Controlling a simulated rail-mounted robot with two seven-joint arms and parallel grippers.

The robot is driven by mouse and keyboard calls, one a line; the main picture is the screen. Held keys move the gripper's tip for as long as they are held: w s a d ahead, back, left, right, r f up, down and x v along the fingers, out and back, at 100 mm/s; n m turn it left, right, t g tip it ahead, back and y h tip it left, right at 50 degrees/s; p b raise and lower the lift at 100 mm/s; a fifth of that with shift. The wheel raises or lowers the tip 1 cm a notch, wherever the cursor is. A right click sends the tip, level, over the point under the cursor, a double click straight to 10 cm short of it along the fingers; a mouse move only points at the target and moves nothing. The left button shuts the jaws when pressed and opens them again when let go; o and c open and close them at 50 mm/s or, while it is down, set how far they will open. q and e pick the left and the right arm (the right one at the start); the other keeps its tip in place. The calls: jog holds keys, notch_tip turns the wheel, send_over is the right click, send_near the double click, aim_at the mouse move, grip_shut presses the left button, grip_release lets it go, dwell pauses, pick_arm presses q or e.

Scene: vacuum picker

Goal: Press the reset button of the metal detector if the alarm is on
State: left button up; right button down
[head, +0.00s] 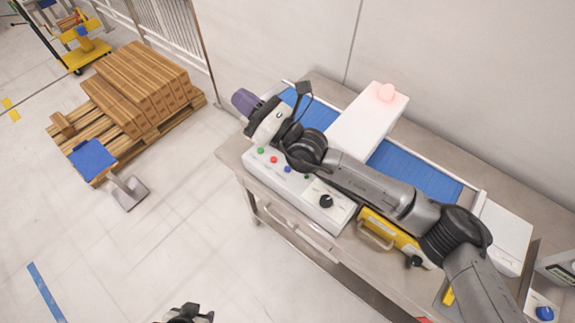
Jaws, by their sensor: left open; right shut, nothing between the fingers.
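The metal detector (365,122) is a white box over the blue conveyor belt (410,170). Its lamp (387,92) on top glows red. In front of the belt is a white control panel with a green button (260,150), a red button (273,160), a blue button (288,170) and a black knob (326,201). My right arm lies across the table. My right gripper (264,122) is at the panel's far left end, shut and empty; its fingertips are hard to make out. My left gripper (188,314) is open at the bottom edge, partly cut off, over the floor.
A yellow case (388,232) stands at the table front, right of the panel. A white box (507,238) is at the table's right end. Cardboard boxes (135,85) lie on a pallet at the left, near a blue-topped scale (92,157). The floor between is clear.

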notch_tip(320, 180, down, 11)
jog(key=w+n+g+h, duration=0.2)
jog(key=n+g+h, duration=0.1)
jog(key=n+h, duration=0.2)
jog(key=n+g+h, duration=0.1)
jog(key=n+h, duration=0.1)
jog(key=h, duration=0.7)
send_over(287, 170)
notch_tip(287, 170, down, 12)
jog(key=shift+r, duration=0.15)
notch_tip(287, 170, down, 8)
jog(key=b, duration=0.4)
jog(key=shift+r, duration=0.2)
jog(key=shift+f+b, duration=0.6)
jog(key=shift+b, duration=0.2)
